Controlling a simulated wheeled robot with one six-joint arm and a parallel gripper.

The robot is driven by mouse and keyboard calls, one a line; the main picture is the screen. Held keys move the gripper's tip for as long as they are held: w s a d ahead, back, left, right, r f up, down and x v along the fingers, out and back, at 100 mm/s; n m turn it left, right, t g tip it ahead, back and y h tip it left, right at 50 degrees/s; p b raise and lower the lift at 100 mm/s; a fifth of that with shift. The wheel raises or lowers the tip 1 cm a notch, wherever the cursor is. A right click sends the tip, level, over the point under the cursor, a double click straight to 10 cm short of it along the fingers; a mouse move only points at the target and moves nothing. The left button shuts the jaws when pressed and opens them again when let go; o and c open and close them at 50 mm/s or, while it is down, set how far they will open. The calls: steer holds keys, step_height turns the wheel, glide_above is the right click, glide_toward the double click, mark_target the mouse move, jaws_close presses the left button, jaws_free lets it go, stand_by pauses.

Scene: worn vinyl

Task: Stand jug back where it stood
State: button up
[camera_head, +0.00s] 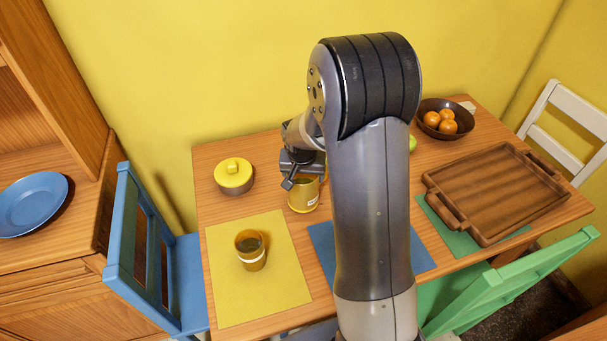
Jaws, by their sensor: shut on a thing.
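The yellow jug (302,198) is at the back middle of the wooden table, with a small pale mark on its side. It looks upright. My gripper (300,181) is at its top and is shut on it. My arm hides the right side of the jug and part of the table. I cannot tell whether the jug's base touches the table.
An amber cup (251,252) stands on the yellow mat (285,283). A yellow-lidded pot (233,175) is left of the jug. A blue mat (322,245) is partly hidden. A wooden tray (495,190) and fruit bowl (430,107) are at right. Chairs surround the table.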

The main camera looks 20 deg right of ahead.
steer(key=shift+f+b, duration=0.35)
stand_by(0.4)
steer(key=o, duration=1.4)
steer(key=shift+o, duration=0.2)
steer(key=p+v, duration=0.4)
steer(key=v, duration=0.4)
stand_by(0.6)
stand_by(0.3)
steer(key=v, duration=1.1)
steer(key=shift+f, duration=0.15)
